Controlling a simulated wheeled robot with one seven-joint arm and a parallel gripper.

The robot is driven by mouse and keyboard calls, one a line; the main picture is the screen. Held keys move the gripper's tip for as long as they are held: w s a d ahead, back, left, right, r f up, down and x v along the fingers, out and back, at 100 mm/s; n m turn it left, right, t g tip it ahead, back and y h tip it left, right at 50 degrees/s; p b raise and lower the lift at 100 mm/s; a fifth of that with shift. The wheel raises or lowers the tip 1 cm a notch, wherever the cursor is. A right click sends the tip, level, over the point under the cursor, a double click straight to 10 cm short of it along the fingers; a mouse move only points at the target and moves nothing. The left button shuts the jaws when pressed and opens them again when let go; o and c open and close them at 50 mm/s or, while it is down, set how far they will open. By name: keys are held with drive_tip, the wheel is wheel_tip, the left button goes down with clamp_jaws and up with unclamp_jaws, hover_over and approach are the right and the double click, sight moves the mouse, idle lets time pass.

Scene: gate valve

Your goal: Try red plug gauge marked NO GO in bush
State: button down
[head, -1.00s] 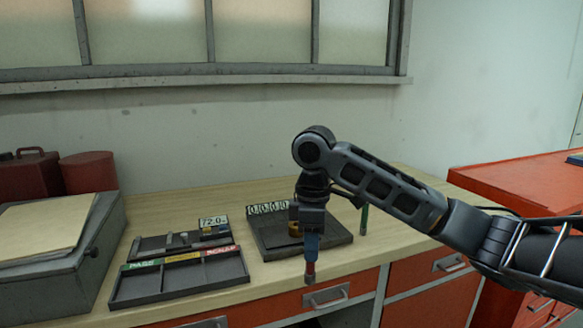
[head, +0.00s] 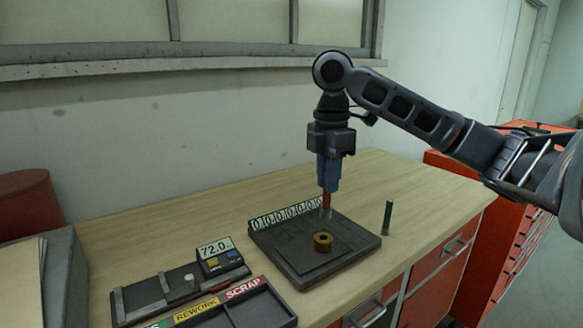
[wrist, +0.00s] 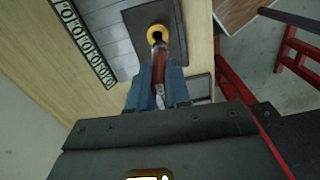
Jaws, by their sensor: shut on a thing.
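The bush (head: 323,242) is a brass ring lying on the dark plate (head: 290,262), its hole facing up. It also shows in the wrist view (wrist: 159,34), just past the tip of the gauge. My gripper (head: 328,185) points down with blue fingers and is shut on the red plug gauge (head: 327,203). The gauge hangs upright with its metal end down, over the back part of the plate, and in the head view looks behind the bush. The wrist view shows its red handle (wrist: 159,66) between the fingers. I cannot read the NO GO marking.
A green plug gauge (head: 387,217) stands upright at the plate's right. A measuring device reading 72.0 (head: 215,250) and a tray labelled REWORK and SCRAP (head: 255,304) are at left. The bench behind is clear.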

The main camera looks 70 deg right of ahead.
sight(326, 198)
drive_tip(key=shift+w+d+r, duration=0.1)
drive_tip(key=shift+w, duration=0.1)
wheel_tip(326, 198, down, 4)
drive_tip(key=b, duration=0.4)
drive_tip(key=shift+f, duration=0.65)
drive_tip(key=shift+f, duration=0.3)
idle(1.7)
drive_tip(key=shift+r+p, duration=0.3)
idle(0.7)
drive_tip(key=shift+f, duration=0.3)
idle(2.2)
drive_tip(key=shift+r+p, duration=0.25)
drive_tip(key=shift+p, duration=0.35)
idle(0.4)
